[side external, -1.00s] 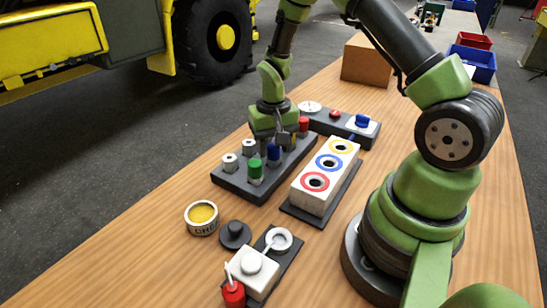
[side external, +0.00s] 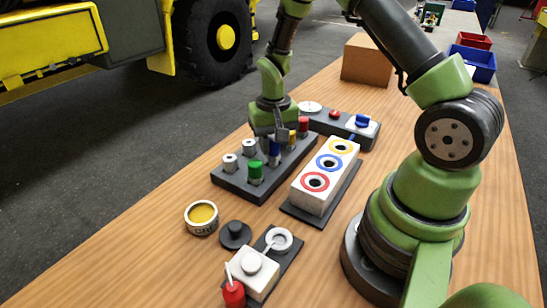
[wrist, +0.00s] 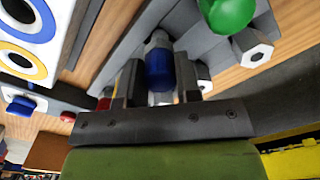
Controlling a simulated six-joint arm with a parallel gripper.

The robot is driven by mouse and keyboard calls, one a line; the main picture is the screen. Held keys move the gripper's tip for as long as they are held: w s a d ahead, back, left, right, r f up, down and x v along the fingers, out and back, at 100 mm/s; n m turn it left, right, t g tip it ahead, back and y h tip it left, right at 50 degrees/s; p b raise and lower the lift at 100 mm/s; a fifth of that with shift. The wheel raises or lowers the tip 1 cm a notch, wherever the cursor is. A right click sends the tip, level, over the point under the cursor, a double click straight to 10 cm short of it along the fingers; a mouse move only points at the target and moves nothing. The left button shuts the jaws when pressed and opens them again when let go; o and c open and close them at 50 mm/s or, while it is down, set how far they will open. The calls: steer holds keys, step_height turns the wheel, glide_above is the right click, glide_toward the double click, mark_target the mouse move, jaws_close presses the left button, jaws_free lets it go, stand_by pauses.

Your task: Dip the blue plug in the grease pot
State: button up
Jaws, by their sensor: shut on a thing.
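The blue plug (side external: 274,150) stands upright in the dark grey rack (side external: 228,182), behind the green plug (side external: 256,171). My gripper (side external: 271,139) is over the rack, pointing down, with its fingers shut on the blue plug. In the wrist view the blue plug (wrist: 160,68) sits between the two fingers of my gripper (wrist: 158,82). The grease pot (side external: 202,229), a round pale tin with yellow grease inside, stands open on the table to the left of the rack's near end.
A white block (side external: 324,182) with red, blue and yellow ringed holes stands right of the rack. Yellow (side external: 293,136) and red (side external: 303,124) plugs stand close to my gripper. A black knobbed part (side external: 235,235) sits beside the pot. A cardboard box (side external: 367,62) stands farther back.

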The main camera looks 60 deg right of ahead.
mark_target(271, 141)
steer(key=shift+r, duration=2.65)
steer(key=shift+r, duration=0.35)
step_height(271, 141, up, 7)
steer(key=w+a+n, duration=0.2)
steer(key=a+n, duration=0.1)
steer(key=a, duration=0.7)
steer(key=w+a+n, duration=0.2)
steer(key=a+n, duration=0.1)
steer(key=a, duration=0.6)
step_height(271, 141, down, 10)
steer(key=a, duration=0.1)
steer(key=shift+s, duration=0.25)
steer(key=shift+f, duration=1.05)
steer(key=shift+f, duration=0.8)
